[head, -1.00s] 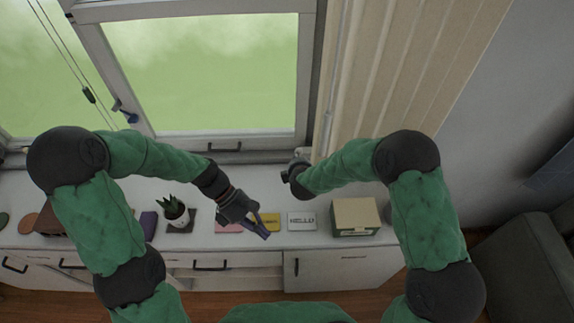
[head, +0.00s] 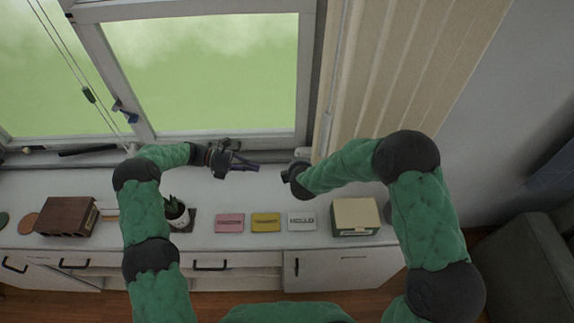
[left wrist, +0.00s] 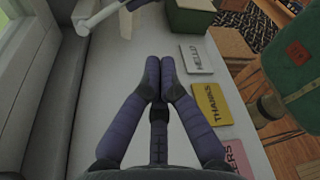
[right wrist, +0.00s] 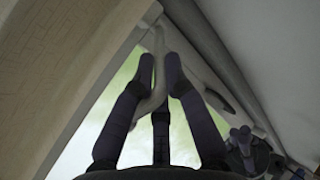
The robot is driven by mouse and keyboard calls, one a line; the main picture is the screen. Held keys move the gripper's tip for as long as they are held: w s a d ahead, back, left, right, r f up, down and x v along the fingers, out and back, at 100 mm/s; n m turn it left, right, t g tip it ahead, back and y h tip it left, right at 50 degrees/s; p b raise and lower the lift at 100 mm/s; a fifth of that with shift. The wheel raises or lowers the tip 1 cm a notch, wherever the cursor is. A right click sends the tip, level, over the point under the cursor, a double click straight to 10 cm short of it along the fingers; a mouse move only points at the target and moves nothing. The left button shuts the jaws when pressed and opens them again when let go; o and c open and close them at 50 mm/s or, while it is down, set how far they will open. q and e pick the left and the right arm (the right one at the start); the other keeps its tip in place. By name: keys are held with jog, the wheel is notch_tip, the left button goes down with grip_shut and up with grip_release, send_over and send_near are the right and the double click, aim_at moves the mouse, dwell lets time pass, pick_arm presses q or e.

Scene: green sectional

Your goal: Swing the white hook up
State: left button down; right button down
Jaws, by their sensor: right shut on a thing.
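The white hook (right wrist: 158,45) is a pale curved piece seen from close up in the right wrist view, between my right fingertips. It also shows as a pale bar in the left wrist view (left wrist: 97,18), at the top left. My right gripper (head: 284,177) is shut on it by the curtain's lower edge, and in the head view the hand hides most of it. My left gripper (head: 256,168) is over the white cabinet top, left of my right gripper. Its fingertips (left wrist: 160,72) are together with nothing between them.
The cabinet top (head: 260,195) holds pink (head: 230,223), yellow (head: 265,222) and white HELLO (head: 302,222) cards, a box (head: 355,217), a potted plant (head: 176,212) and a brown block (head: 67,216). The window (head: 200,70) and beige curtain (head: 400,70) stand behind.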

jog(key=shift+d+f, duration=0.1)
pick_arm(q)
jog(key=w+d+f, duration=0.1)
jog(key=d, duration=1.1)
jog(key=shift+w+f, duration=0.2)
jog(key=shift+w, duration=0.15)
jog(key=shift+d+n, duration=0.1)
jog(key=shift+n, duration=0.2)
jog(key=shift+w+d+r, duration=0.3)
jog(key=shift+w+r, duration=0.05)
jog(key=shift+r, duration=0.2)
jog(key=shift+h, duration=0.3)
